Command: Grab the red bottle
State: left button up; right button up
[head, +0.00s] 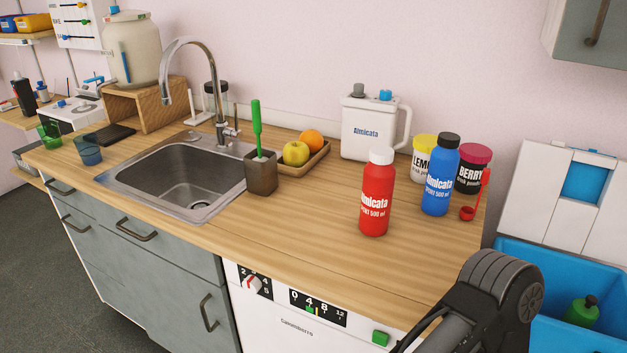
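The red bottle (376,198) with a white cap stands upright on the wooden countertop (300,240), right of the sink. Nothing touches it. Part of my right arm shows at the bottom right, in front of the counter and below the bottle. Its fingers cannot be made out, so I cannot tell whether that gripper is open or shut. My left gripper is not in view.
A white jug (370,125) stands behind. A brush holder (261,174) and sink (185,175) are left. The counter front is clear.

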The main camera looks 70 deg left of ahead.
aim_at(378, 191)
jog(key=i+u, duration=0.1)
jog(key=u, duration=0.4)
jog(key=i+u, duration=0.1)
jog(key=u, duration=0.9)
jog(key=i+l+u, duration=0.1)
jog(key=u, duration=0.4)
jog(key=l+u, duration=0.2)
jog(key=u, duration=0.3)
jog(key=k, duration=0.55)
jog(key=z, duration=1.65)
jog(key=k+j, duration=0.15)
jog(key=j, duration=0.2)
jog(key=k+j, duration=0.2)
jog(key=j, duration=0.15)
jog(key=k+j, duration=0.15)
jog(key=j, duration=0.2)
jog(key=k+j, duration=0.15)
jog(key=j, duration=0.2)
jog(key=i, duration=0.15)
